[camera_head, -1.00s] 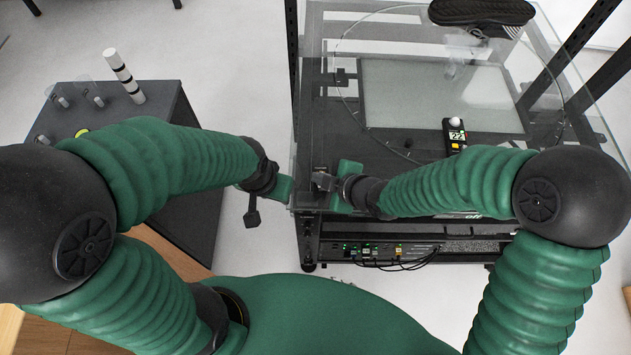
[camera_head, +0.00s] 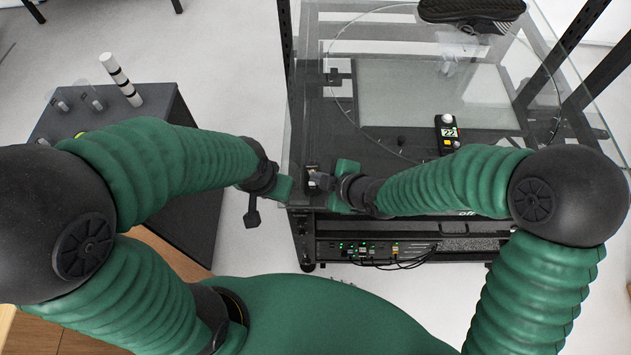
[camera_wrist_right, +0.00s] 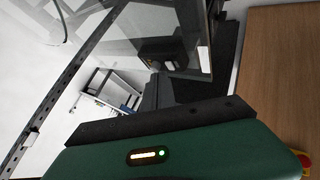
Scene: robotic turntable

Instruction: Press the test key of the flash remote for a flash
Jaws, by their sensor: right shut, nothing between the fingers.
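A small dark boxy item (camera_head: 311,178) is at the front left corner of the turntable frame, at the tip of my right gripper (camera_head: 325,183). It may be the flash remote, but its keys cannot be made out and contact cannot be judged. My right gripper is shut and empty, pointing left. In the right wrist view, its green housing fills the bottom, and a black box (camera_wrist_right: 165,52) shows beyond. My left gripper (camera_head: 268,205) hangs left of the frame; its jaw opening is unclear. A black handheld meter (camera_head: 447,132) with white dome, lit display and yellow button lies on the turntable.
The clear round turntable plate (camera_head: 340,90) and pale panel (camera_head: 430,95) lie behind my right arm. A dark cabinet (camera_head: 180,112) with a striped stick (camera_head: 120,79) is at left. Black posts rise around the frame.

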